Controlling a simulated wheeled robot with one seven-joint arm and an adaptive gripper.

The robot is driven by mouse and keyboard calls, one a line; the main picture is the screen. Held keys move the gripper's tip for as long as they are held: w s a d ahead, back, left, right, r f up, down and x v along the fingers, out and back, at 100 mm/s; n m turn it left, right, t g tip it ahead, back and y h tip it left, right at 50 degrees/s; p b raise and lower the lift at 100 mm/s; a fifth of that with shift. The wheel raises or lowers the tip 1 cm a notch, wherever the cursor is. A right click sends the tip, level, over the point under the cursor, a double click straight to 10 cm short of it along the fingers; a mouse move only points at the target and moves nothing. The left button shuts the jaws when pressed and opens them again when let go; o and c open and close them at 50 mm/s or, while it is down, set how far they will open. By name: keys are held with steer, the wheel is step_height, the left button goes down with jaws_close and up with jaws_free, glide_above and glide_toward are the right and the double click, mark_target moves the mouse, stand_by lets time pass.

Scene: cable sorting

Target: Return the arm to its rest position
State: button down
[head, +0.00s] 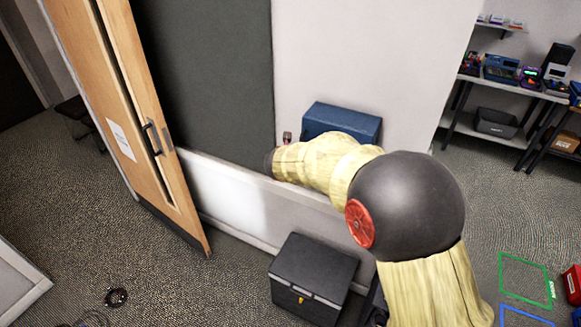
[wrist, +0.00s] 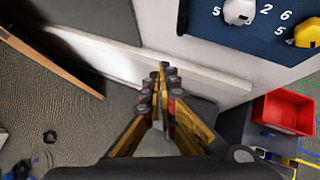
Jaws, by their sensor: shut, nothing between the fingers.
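My arm (head: 405,205), in yellow sleeves with a dark round joint, rises from the lower right of the head view and bends left across the low white wall. Its far end points toward the grey panel, and my gripper cannot be made out clearly there. In the wrist view my gripper (wrist: 163,72) has its fingers together at the tips, with nothing between them. It hangs over the white ledge and touches nothing that I can see.
A black case (head: 312,278) stands on the floor below the arm. A blue box (head: 342,122) is behind the forearm. A wooden door (head: 125,125) stands at left. Coiled black cable (head: 117,297) lies on the floor. The wrist view shows a numbered blue board (wrist: 255,38) and red bin (wrist: 287,112).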

steer(key=s+a+r+n+g+y, duration=0.15)
steer(key=s+a+n+y, duration=0.65)
steer(key=n, duration=0.8)
steer(key=s+d+r+n+g+h+b, duration=0.1)
steer(key=s+n, duration=0.5)
steer(key=s+d+r+n+g+b, duration=0.1)
steer(key=s+n+g, duration=0.1)
steer(key=s+n, duration=0.4)
steer(key=s+d+n+h+b, duration=0.3)
steer(key=s+d+n+b, duration=0.1)
steer(key=s+d, duration=0.8)
steer(key=s+d+f+n+h+b, duration=0.1)
steer(key=s+d+n+h+b, duration=0.2)
steer(key=s+d, duration=0.9)
steer(key=d+n+b, duration=0.1)
steer(key=d+b, duration=0.1)
steer(key=d, duration=0.3)
steer(key=shift+s+d+f+t+h, duration=0.15)
steer(key=shift+d+f+t+h, duration=0.1)
steer(key=shift+t+h, duration=0.1)
